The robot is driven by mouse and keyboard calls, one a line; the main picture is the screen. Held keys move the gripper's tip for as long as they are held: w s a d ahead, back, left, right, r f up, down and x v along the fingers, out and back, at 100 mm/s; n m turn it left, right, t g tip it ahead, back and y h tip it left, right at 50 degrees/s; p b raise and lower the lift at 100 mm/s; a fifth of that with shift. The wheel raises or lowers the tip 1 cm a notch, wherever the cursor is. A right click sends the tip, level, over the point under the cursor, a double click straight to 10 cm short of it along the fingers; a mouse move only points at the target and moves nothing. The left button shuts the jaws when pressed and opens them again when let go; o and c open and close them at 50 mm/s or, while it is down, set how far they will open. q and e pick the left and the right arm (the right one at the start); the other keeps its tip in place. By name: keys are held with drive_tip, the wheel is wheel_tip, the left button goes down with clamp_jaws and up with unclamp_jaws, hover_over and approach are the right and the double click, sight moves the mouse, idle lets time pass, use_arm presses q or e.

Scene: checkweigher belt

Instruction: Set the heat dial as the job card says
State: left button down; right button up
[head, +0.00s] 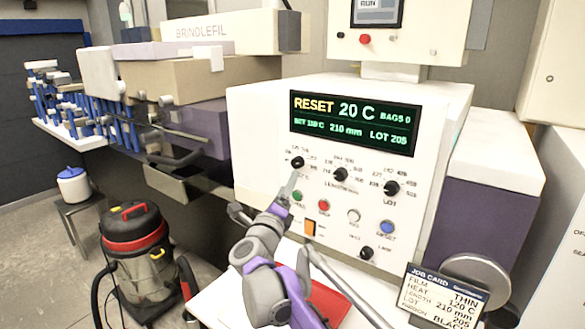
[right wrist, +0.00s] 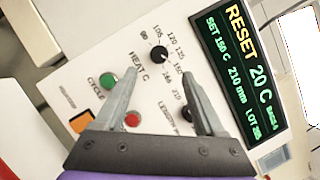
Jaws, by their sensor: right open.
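The black heat dial (head: 297,162) is at the upper left of the white control panel. My right gripper (head: 290,184) is open in front of it. In the right wrist view the fingers (right wrist: 160,74) are spread, and the heat dial (right wrist: 158,58) lies just beyond their tips, roughly centred; I cannot tell if they touch it. The green-lettered display (head: 352,124) shows RESET, 20 C, 210 mm and LOT 205; in the right wrist view the display (right wrist: 240,75) seems to read SET 150 C. The job card (head: 440,300) reads heat 120 C. My left gripper is out of view.
The length dial (head: 341,174) and lot dial (head: 391,188) sit to the right. Green (head: 297,196), red (head: 323,205), white (head: 353,215) and blue (head: 387,227) buttons lie below, with an orange switch (head: 310,228). A red item (head: 325,290) lies on the white surface below.

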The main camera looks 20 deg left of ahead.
sight(296, 165)
drive_tip(key=p+x, duration=0.1)
drive_tip(key=x, duration=0.7)
drive_tip(key=shift+a, duration=0.1)
drive_tip(key=shift+c, duration=0.2)
clamp_jaws()
